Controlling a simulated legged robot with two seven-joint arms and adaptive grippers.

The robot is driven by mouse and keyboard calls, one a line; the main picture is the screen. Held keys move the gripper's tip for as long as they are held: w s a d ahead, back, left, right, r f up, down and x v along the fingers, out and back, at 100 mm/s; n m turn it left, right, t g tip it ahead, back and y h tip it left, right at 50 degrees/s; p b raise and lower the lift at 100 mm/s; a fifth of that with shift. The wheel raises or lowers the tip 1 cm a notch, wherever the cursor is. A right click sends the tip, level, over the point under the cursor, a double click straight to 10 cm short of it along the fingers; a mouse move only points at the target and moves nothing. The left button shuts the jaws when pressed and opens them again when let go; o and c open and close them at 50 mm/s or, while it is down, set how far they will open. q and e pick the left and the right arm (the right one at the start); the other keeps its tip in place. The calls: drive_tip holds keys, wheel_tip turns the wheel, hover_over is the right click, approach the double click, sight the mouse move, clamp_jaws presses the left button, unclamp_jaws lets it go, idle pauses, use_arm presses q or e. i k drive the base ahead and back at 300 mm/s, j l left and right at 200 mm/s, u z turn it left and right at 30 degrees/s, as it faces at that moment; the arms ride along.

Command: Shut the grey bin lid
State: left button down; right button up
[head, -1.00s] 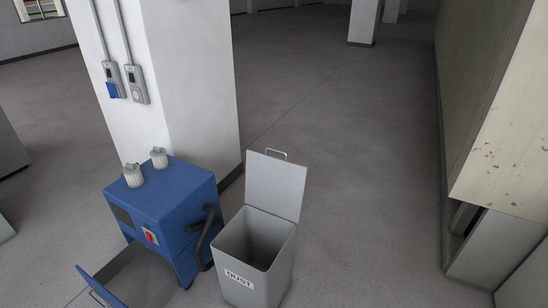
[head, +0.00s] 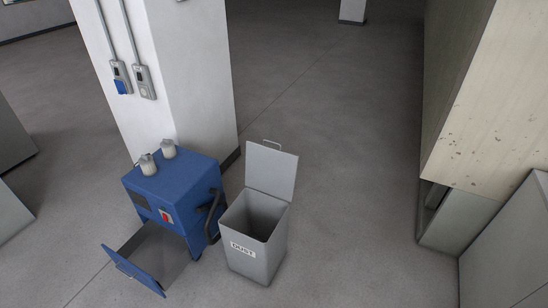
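The grey bin (head: 250,258) stands on the floor at the lower middle of the head view, with a label reading DUST on its front. Its grey lid (head: 271,170) is open and stands nearly upright at the bin's back edge. A thin metal handle (head: 272,142) sits on the lid's top edge. The bin's inside shows and looks empty. Neither of my grippers is in view.
A blue machine (head: 172,198) with an open drawer (head: 150,262) stands close to the bin's left. A white pillar (head: 190,80) rises behind it. A beige cabinet (head: 490,130) is at the right. The floor (head: 350,190) right of the bin is clear.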

sight(272, 171)
drive_tip(key=i+l+u, duration=0.2)
drive_tip(key=u, duration=0.15)
drive_tip(key=i+l+u, duration=0.15)
drive_tip(key=u, duration=0.25)
